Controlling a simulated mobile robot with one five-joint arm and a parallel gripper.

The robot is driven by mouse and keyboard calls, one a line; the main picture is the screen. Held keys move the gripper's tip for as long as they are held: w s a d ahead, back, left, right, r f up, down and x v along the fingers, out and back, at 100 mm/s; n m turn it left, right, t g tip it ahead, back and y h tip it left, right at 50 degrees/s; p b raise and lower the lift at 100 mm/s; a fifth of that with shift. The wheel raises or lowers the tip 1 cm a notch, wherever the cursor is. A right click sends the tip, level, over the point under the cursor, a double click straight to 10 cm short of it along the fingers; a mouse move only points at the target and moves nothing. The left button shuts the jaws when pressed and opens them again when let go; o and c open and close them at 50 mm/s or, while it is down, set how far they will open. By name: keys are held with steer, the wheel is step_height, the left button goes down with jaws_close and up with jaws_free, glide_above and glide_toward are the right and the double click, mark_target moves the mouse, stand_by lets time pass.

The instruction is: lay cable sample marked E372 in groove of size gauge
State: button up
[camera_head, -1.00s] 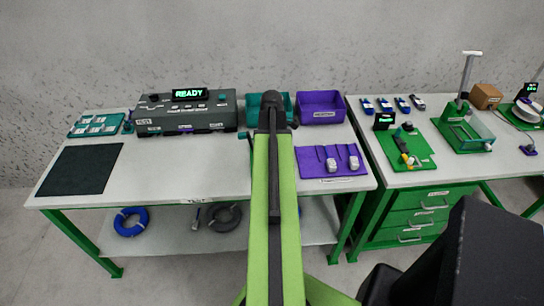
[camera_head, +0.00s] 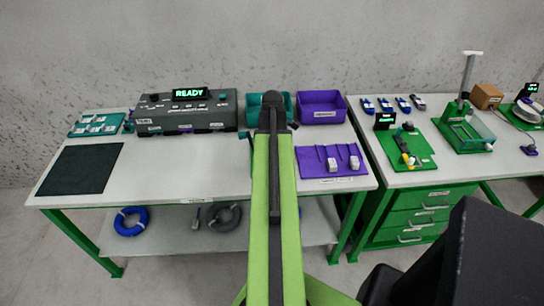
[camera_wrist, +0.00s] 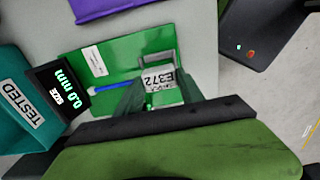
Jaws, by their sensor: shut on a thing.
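The cable sample shows as a short blue length (camera_wrist: 112,87) with a white tag (camera_wrist: 163,79) reading E372 in the wrist view. My gripper (camera_wrist: 160,88) is shut on the sample around the tag, and the blue end sticks out to the left. The size gauge is a green plate (camera_wrist: 125,62) with a dark display (camera_wrist: 60,88) reading SIZE 0.0 mm. A grey raised part (camera_wrist: 157,58) stands on the plate just beyond the tag. The sample is over the plate; I cannot tell whether it touches it. My arm hides the gauge and gripper in the head view.
A teal bin (camera_wrist: 22,105) marked TESTED stands left of the gauge display, near my gripper. A purple tray (camera_head: 312,170) lies right of my arm. The tester (camera_head: 187,120) reads READY, with a dark mat (camera_head: 80,168) to its left. The table between is clear.

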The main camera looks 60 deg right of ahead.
steer(key=shift+f+b, duration=1.4)
steer(key=shift+f, duration=0.05)
stand_by(0.4)
steer(key=o, duration=1.5)
steer(key=shift+r, duration=0.1)
step_height(320, 180, up, 8)
steer(key=p, duration=0.8)
